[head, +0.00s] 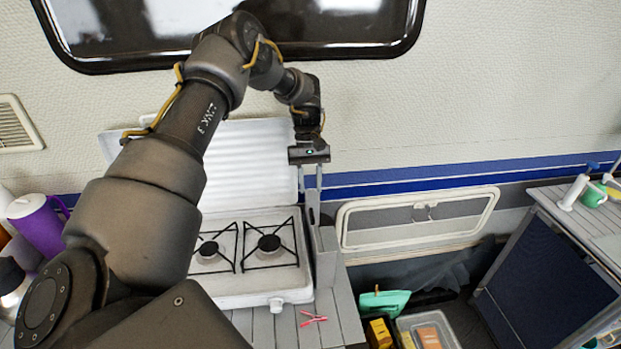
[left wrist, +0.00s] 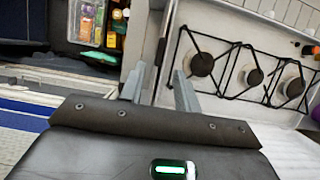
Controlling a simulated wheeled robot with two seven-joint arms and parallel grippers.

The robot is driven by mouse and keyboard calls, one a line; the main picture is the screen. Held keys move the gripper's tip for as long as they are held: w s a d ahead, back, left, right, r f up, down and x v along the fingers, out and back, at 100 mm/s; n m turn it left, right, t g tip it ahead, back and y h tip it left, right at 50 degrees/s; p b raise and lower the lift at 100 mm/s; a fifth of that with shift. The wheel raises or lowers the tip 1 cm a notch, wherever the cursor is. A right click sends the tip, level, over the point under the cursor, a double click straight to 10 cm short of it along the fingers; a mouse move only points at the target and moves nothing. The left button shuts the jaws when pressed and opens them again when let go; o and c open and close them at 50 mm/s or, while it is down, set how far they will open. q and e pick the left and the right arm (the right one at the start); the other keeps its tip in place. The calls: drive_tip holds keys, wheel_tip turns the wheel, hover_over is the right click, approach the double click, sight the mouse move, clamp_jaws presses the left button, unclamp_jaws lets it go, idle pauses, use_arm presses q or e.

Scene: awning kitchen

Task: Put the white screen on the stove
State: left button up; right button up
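The white screen (head: 250,165) is a ridged white panel standing upright behind the white stove (head: 265,298). Part of it is hidden by my left arm. A pale part of it shows at the lower right of the left wrist view (left wrist: 290,150). The stove's top is uncovered, with black burners and grates showing. My left gripper (head: 311,215) points down at the stove's right side, just right of the screen's right edge. Its fingers (left wrist: 160,88) are apart, near a narrow grey upright piece (head: 326,255). I see no grip on the screen. My right gripper is not in view.
A purple jug (head: 38,222) stands on the left. A pink clip (head: 313,318) lies on the counter in front of the stove. A bin with boxes (head: 428,330) is low at the right. The wall (head: 480,90) and window (head: 240,40) are close behind the arm.

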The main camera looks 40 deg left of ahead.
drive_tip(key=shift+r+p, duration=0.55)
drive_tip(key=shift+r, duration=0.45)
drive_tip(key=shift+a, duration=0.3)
